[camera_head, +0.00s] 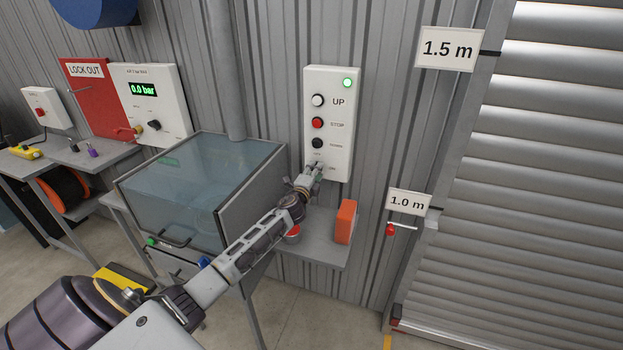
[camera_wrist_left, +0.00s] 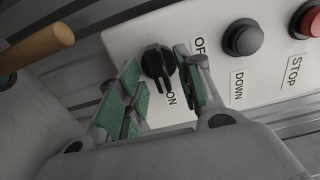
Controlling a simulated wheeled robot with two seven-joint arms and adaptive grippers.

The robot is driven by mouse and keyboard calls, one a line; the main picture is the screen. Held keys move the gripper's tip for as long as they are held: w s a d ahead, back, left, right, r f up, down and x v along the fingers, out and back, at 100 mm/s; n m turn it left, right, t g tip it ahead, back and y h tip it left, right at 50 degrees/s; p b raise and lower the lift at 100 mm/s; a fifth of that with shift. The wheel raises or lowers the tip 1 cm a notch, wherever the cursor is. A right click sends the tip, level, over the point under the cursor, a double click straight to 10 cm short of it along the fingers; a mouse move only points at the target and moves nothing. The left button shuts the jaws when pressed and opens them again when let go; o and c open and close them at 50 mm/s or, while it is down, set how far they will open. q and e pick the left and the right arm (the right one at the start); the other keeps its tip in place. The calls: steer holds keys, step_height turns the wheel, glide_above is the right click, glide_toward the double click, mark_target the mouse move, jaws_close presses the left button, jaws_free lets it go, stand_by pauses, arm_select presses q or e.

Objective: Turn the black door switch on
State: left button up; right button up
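The black door switch (camera_wrist_left: 157,62) is a rotary knob on a white control box (camera_head: 343,105). In the left wrist view its raised ridge points down toward the ON label, with the OFF label to its right. My left gripper (camera_wrist_left: 162,88) is open, its green-padded fingers on either side of the knob. The right finger is close to the knob, and I cannot tell whether it touches; the left finger is apart from it. In the head view the left gripper (camera_head: 316,172) is at the box's lower end and hides the knob. My right gripper is not in view.
UP, STOP (camera_head: 317,123) and DOWN (camera_head: 317,143) buttons sit above the switch; a green lamp (camera_head: 347,83) is lit. A clear-lidded cabinet (camera_head: 261,190) stands left of the box. An orange block (camera_head: 346,221) stands on the shelf below. A roller door (camera_head: 540,180) is at right.

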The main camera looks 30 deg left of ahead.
arm_select(q)
steer(key=v, duration=1.2)
stand_by(0.6)
stand_by(0.6)
